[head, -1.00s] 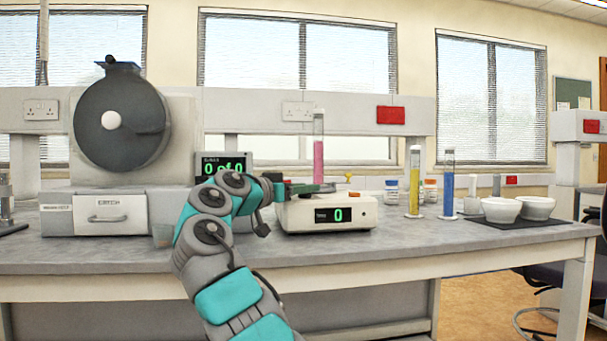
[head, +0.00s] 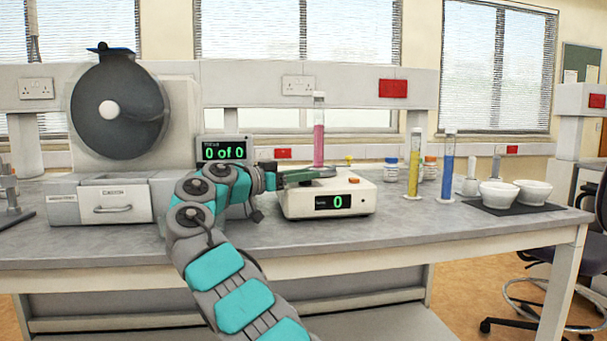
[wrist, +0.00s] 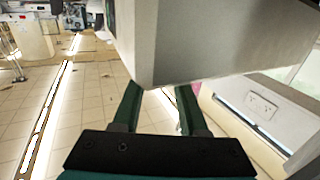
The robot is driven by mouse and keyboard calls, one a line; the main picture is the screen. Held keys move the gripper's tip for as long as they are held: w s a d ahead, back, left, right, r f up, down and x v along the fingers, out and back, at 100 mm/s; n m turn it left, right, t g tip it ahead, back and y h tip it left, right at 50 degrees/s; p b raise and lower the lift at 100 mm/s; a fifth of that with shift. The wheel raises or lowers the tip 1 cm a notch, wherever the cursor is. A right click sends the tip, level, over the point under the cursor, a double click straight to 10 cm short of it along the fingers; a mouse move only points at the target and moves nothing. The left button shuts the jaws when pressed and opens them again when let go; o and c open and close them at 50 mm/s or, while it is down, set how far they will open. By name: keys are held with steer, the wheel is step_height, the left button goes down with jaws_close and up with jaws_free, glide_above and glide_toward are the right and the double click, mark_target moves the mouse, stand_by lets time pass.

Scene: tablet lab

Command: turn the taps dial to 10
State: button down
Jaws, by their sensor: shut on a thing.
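The low white tester (head: 298,206) stands on the bench with a green 0 on its front display (head: 333,202). A clear cylinder with pink contents (head: 319,135) stands upright at its top. My gripper (head: 310,175) reaches in from the left, low over the tester's top by the cylinder's foot. It is shut on a small part there, apparently the taps dial, which the fingers hide. In the wrist view my two green fingers (wrist: 157,100) meet the lower edge of a pale block (wrist: 215,45); the held part does not show.
A large dark drum machine (head: 119,108) stands on the left. Yellow (head: 414,165) and blue (head: 447,170) cylinders stand right of the tester, near white bowls on a dark mat (head: 507,206). The bench front right of the tester is clear.

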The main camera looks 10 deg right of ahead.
mark_target(306, 187)
steer(key=shift+r, duration=0.1)
steer(key=shift+c, duration=2.2)
jaws_free()
steer(key=shift+r+p, duration=0.75)
steer(key=shift+r, duration=0.95)
steer(key=shift+s+f+b, duration=0.1)
steer(key=shift+s+b, duration=0.2)
steer(key=shift+b, duration=0.2)
steer(key=shift+s+b, duration=1.05)
steer(key=shift+s, duration=0.05)
steer(key=s+r+b, duration=0.1)
steer(key=s+b, duration=0.6)
steer(key=s, duration=0.6)
steer(key=shift+r, duration=0.3)
steer(key=shift+s+d, duration=0.1)
